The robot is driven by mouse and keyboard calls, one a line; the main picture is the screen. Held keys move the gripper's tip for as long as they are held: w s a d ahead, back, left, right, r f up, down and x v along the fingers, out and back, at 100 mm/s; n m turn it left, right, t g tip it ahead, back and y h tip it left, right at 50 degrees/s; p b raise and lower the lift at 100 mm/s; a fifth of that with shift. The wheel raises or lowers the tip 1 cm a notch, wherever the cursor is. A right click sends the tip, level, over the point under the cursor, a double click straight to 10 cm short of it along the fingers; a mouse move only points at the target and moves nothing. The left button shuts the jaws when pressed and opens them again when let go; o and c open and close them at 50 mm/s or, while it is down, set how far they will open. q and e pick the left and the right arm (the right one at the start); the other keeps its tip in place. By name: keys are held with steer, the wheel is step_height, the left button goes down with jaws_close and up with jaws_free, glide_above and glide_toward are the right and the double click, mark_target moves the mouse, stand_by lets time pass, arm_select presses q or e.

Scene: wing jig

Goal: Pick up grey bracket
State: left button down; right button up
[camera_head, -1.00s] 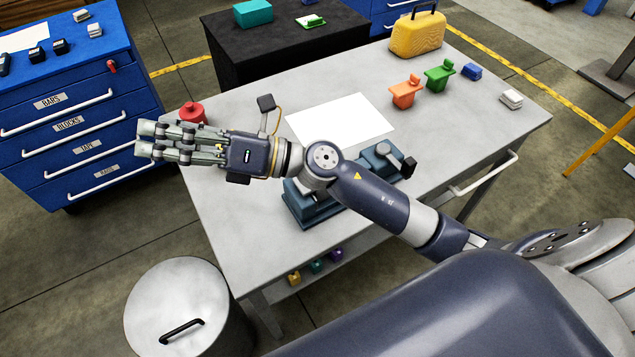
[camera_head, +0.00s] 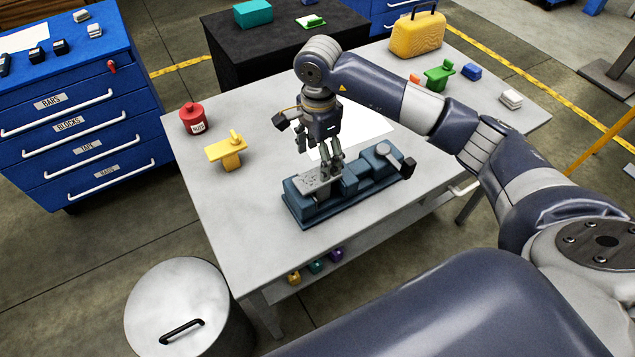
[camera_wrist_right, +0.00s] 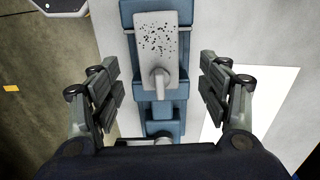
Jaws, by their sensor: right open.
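The grey bracket (camera_head: 314,181) is a speckled plate that sits on the left part of the blue vise-like jig (camera_head: 318,214) on the table. In the right wrist view the bracket (camera_wrist_right: 157,45) lies at the top centre, with a light peg-like part towards me. My right gripper (camera_head: 327,170) points down above the jig, right by the bracket. In the wrist view its open fingers (camera_wrist_right: 160,95) stand apart on either side of the jig, with nothing between them held. Whether the fingers touch anything cannot be told. My left gripper is not in view.
A white sheet (camera_head: 368,125) lies behind the jig. A yellow bracket (camera_head: 228,151) and a red pot (camera_head: 193,119) stand to the left. A green part (camera_head: 439,75), a blue block (camera_head: 471,72) and a yellow case (camera_head: 418,36) are at the back right. The front left tabletop is clear.

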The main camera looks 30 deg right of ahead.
mark_target(317, 177)
step_height(317, 177, down, 5)
steer(key=shift+r+p, duration=0.1)
steer(key=shift+p, duration=0.45)
steer(key=shift+s+a+f+p, duration=0.15)
steer(key=shift+f+p, duration=0.35)
steer(key=shift+f, duration=0.1)
step_height(317, 177, down, 3)
steer(key=shift+f+p, duration=0.2)
steer(key=shift+p, duration=0.6)
steer(key=shift+f, duration=0.45)
steer(key=shift+c, duration=0.2)
steer(key=c, duration=1.5)
